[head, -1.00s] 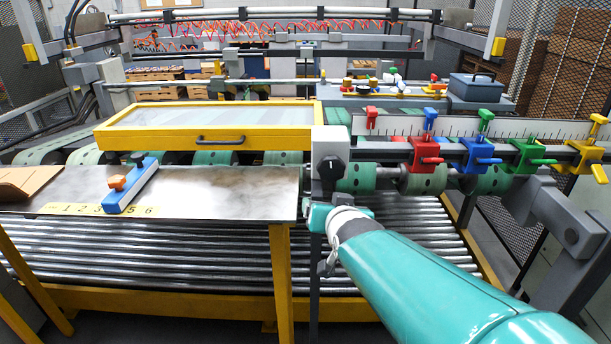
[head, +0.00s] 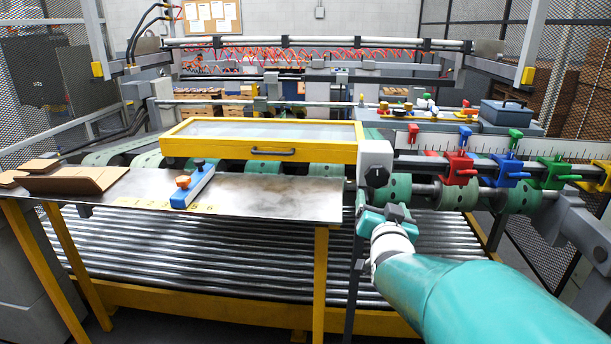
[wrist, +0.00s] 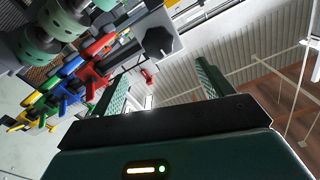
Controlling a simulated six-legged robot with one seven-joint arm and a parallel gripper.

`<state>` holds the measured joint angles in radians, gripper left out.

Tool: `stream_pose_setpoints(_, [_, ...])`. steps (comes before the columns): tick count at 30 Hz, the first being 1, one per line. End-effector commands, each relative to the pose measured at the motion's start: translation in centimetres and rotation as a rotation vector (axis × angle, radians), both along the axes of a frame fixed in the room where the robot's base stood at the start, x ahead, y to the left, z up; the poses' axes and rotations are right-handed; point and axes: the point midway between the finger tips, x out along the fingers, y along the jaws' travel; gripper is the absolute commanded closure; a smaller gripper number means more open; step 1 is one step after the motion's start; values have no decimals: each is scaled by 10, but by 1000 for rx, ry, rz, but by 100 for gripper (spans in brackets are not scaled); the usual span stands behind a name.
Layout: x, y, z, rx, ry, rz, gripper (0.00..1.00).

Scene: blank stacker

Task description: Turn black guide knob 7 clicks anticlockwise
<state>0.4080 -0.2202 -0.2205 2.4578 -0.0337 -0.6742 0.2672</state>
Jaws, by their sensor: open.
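A black knob (head: 377,177) with a small pale mark sits on the front of a grey-white box at the right end of the steel table. It also shows in the wrist view (wrist: 159,44), beyond and between my fingertips. My gripper (head: 386,212) is just below the knob in the head view. Its two fingers (wrist: 160,80) are spread, with nothing between them, and apart from the knob. A second black knob (head: 199,162) stands on a blue guide bar (head: 194,187) beside an orange knob (head: 183,181), on the table near a yellow number strip.
Red (head: 459,168), blue (head: 505,170), green and yellow clamps line a rail right of the box. A yellow-framed cover (head: 262,145) lies behind the table (head: 290,195). Rollers (head: 220,245) run below it. Brown cardboard (head: 75,180) lies at the table's left.

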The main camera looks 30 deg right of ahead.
Motion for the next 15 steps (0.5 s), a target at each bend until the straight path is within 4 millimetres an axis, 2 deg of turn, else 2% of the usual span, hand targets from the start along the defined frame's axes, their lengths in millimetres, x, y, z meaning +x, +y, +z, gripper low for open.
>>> stream_pose_setpoints(5, [17, -15, -2, 3, 4, -3, 21])
stream_pose_setpoints(15, [67, -46, -2, 1, 5, 0, 21])
